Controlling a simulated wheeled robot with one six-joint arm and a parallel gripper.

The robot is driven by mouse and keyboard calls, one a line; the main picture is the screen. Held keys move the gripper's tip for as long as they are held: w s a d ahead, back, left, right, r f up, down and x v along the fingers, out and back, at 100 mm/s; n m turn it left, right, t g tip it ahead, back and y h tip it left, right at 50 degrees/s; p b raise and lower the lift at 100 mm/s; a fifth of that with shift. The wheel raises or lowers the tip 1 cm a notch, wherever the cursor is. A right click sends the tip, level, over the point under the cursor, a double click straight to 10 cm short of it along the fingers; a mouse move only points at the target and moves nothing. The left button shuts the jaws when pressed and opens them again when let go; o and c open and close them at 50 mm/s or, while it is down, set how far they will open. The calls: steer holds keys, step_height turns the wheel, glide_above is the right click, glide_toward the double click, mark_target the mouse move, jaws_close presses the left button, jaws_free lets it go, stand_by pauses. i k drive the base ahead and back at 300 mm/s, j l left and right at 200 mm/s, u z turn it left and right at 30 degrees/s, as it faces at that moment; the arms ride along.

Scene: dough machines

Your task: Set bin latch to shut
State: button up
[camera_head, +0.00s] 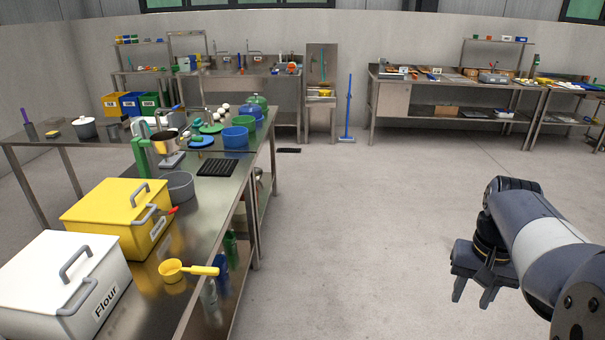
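A white bin (60,285) labelled "Flour" stands at the near left of the steel table, with a grey handle on its lid and another on its front. Behind it is a yellow bin (100,225), also with grey handles and a front label too small to read. A small red piece (173,211) sticks out at the yellow bin's right front; it may be a latch, but I cannot tell its position. Both lids look down. My gripper (472,293) hangs over the floor at the right, fingers apart and empty, well away from the bins.
A yellow measuring cup (173,270) lies near the table's (205,250) right edge. A grey pot (179,186), a black grate (217,168) and blue bowls stand farther back. The floor (350,220) between table and arm is clear. Other workbenches (450,85) line the wall.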

mark_target(161, 213)
steer(key=i, duration=0.75)
steer(key=i+l+u, duration=0.15)
steer(key=i, duration=0.65)
steer(key=i+u, duration=0.2)
steer(key=u, duration=0.2)
steer(key=i+u, duration=0.15)
steer(key=u, duration=0.25)
steer(key=i+u, duration=0.2)
steer(key=u, duration=0.2)
steer(key=i+l+u, duration=0.15)
steer(key=u, duration=0.25)
steer(key=i+u, duration=0.2)
steer(key=u, duration=0.25)
steer(key=i+u, duration=0.15)
steer(key=u, duration=0.3)
steer(key=i+l+u, duration=0.1)
steer(key=u, duration=0.4)
steer(key=i+l+u, duration=0.2)
steer(key=u, duration=0.25)
